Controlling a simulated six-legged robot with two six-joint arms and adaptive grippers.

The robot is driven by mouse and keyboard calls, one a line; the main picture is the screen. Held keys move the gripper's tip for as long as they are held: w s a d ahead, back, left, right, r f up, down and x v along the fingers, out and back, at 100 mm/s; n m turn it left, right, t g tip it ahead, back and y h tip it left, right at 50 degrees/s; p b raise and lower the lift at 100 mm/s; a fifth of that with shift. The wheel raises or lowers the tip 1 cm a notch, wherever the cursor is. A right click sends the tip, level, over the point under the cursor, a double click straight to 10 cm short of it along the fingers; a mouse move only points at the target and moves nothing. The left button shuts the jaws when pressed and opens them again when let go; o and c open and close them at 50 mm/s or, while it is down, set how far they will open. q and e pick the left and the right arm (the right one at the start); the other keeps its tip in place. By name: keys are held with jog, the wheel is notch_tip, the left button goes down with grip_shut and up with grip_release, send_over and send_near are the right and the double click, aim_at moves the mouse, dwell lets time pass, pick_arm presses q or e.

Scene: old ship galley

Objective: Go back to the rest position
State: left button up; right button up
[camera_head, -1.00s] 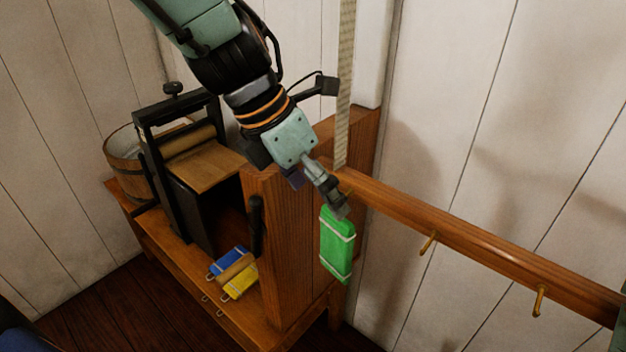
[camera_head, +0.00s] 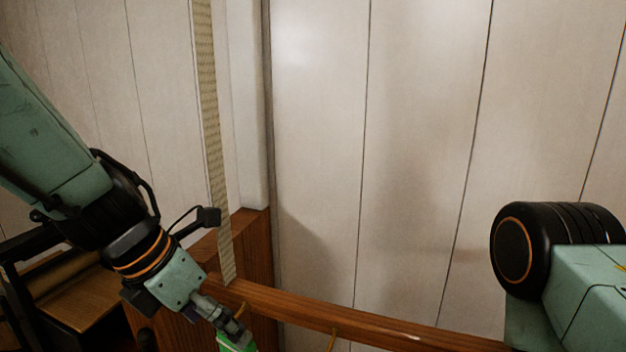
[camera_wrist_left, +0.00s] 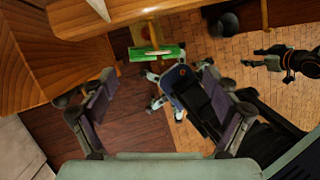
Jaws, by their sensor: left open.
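A green block with a pale band (camera_head: 238,342) shows at the bottom edge of the head view, mostly cut off, below the wooden rail. In the left wrist view the green block (camera_wrist_left: 165,54) is beyond my fingertips, close under the wood. My left gripper (camera_head: 228,322) is just above it in the head view. The left wrist view shows my left gripper (camera_wrist_left: 158,82) open, with nothing between its fingers. My right arm shows at the right of the head view, but its gripper is out of the picture.
The wooden rail (camera_head: 370,327) with a brass peg (camera_head: 332,340) runs along the white plank wall (camera_head: 420,150). A woven strap (camera_head: 209,120) hangs down to the rail's left end. A black-framed press (camera_head: 75,295) stands at lower left.

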pick_arm(q)
jog(key=x, duration=0.3)
jog(key=shift+f, duration=0.1)
jog(key=shift+f, duration=0.1)
dwell(0.4)
jog(key=v, duration=0.7)
jog(key=x, duration=0.8)
jog(key=s, duration=0.1)
jog(key=s+a+r, duration=0.1)
jog(key=s, duration=0.1)
jog(key=s+a, duration=0.1)
jog(key=s, duration=0.1)
jog(key=shift+r, duration=0.25)
